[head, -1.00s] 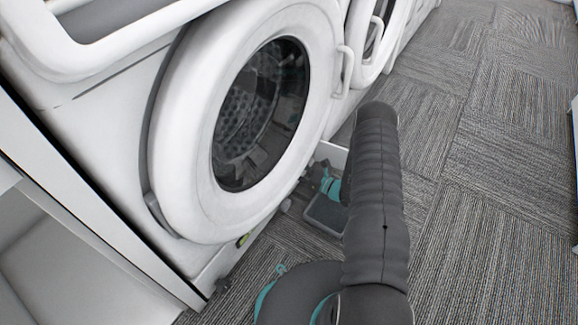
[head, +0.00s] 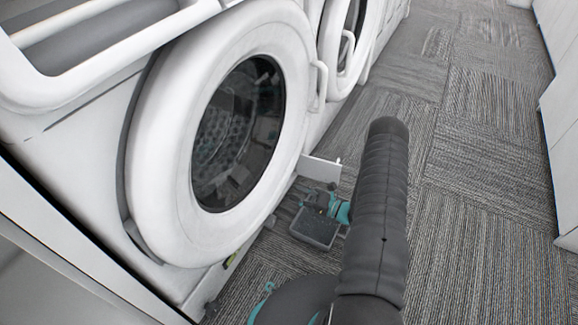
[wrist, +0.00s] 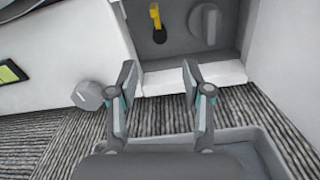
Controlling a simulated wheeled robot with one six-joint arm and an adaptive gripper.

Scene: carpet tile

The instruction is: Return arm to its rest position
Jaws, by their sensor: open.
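My arm (head: 380,210) stands in the right middle of the head view. My gripper is partly hidden behind it, low beside the washing machine. In the wrist view my gripper (wrist: 158,82) is open and empty, its two grey fingers spread apart. Beyond the fingers is a recess (wrist: 183,48) in the machine's lower front, with a yellow tab (wrist: 156,20) and a round grey knob (wrist: 204,22). The fingers appear apart from both.
A white washing machine (head: 165,150) with a shut round door fills the left. A white flap (head: 319,169) sticks out low from its front. A grey tray (head: 314,229) lies on the carpet under my gripper. Carpet (head: 480,150) is clear to the right, up to white cabinets (head: 562,100).

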